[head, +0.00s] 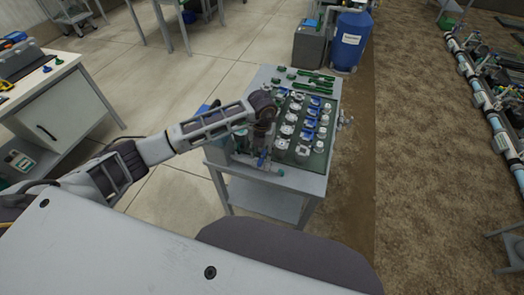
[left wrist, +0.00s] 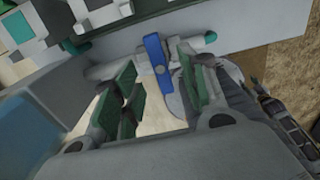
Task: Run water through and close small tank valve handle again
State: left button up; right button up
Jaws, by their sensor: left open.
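The blue valve handle (left wrist: 157,55) sits on a pale pipe fitting with a teal end cap at the skid's edge. In the left wrist view it stands roughly upright between my left gripper's (left wrist: 158,72) two green-padded fingers. The fingers are spread, with a visible gap on the left side; whether the right finger touches the handle I cannot tell. In the head view my left gripper (head: 263,138) points down at the skid's near left edge, and it partly hides the valve area. My right gripper is in neither view.
The skid table (head: 228,157) carries rows of white and blue fittings and green parts. A blue barrel (head: 350,42) and a grey box (head: 310,46) stand behind it. A white cabinet (head: 60,115) stands at left. Open tiled floor lies between them.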

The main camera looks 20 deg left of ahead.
aim_at(262, 157)
pick_arm(q)
jog(key=shift+f, duration=0.1)
jog(key=shift+f+b, duration=0.45)
jog(key=shift+f, duration=0.1)
jog(key=shift+f+b, duration=0.6)
jog(key=shift+f, duration=0.2)
jog(key=shift+f+b, duration=0.55)
jog(key=shift+f, duration=0.3)
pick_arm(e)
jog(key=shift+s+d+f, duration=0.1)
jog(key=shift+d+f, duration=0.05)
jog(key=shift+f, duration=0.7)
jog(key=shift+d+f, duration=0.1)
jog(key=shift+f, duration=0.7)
pick_arm(q)
grip_shut()
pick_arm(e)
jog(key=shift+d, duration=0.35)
